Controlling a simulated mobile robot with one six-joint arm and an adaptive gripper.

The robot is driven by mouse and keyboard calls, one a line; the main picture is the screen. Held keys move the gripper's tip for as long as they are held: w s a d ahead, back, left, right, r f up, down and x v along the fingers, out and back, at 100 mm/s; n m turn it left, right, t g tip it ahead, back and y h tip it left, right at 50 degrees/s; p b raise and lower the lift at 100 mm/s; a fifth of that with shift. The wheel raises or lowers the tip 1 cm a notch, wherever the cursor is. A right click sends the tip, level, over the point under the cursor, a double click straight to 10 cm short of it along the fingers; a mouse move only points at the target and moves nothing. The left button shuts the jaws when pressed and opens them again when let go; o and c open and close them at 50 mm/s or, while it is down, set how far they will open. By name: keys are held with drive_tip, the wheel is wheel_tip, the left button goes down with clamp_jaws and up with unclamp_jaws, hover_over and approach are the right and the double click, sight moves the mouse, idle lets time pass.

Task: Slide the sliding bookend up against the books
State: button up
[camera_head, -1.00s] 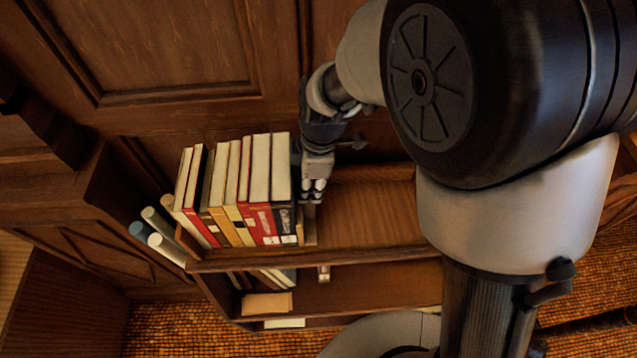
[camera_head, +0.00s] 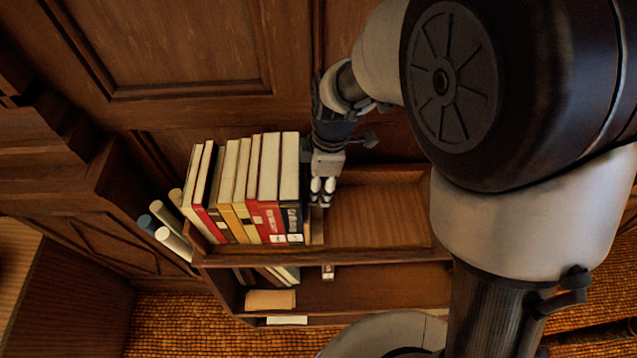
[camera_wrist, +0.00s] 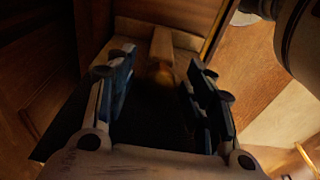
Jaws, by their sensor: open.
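The sliding bookend (camera_head: 317,229) is a narrow wooden piece on the top shelf, at the right end of the book row. It is largely hidden by my gripper. The row of books (camera_head: 250,190) stands upright, leaning slightly, with a dark-spined book at its right end. My gripper (camera_head: 322,192) points down just right of the row, over the bookend. In the wrist view my gripper (camera_wrist: 160,82) has its two fingers apart, with a wooden upright (camera_wrist: 161,45) beyond and between them. Whether the bookend touches the last book cannot be told.
The top shelf (camera_head: 375,215) is bare to the right of the bookend. Rolled papers (camera_head: 170,238) stand left of the bookcase. The lower shelf (camera_head: 375,288) holds a few items at its left. Wood panelling rises close behind.

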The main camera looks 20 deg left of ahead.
drive_tip(key=r+p, duration=0.1)
drive_tip(key=r, duration=0.2)
drive_tip(key=r+p, duration=0.2)
drive_tip(key=r, duration=0.1)
drive_tip(key=d+r+p, duration=0.1)
drive_tip(key=r+p, duration=0.1)
drive_tip(key=r, duration=0.1)
drive_tip(key=shift+w, duration=0.2)
drive_tip(key=shift+f, duration=0.1)
drive_tip(key=d+r+m+t+b, duration=0.1)
drive_tip(key=d+r+m+b, duration=0.3)
drive_tip(key=d, duration=0.3)
drive_tip(key=s+d+f+m+t+h+b, duration=0.1)
drive_tip(key=s+d+f+m+t+b, duration=0.2)
drive_tip(key=s+d+m+b, duration=0.7)
drive_tip(key=s+d+m+t, duration=0.1)
drive_tip(key=s+d+m, duration=0.2)
drive_tip(key=d+m, duration=0.4)
drive_tip(key=shift+s+d+m, duration=0.15)
drive_tip(key=shift+s+m, duration=0.1)
drive_tip(key=shift+m, duration=0.05)
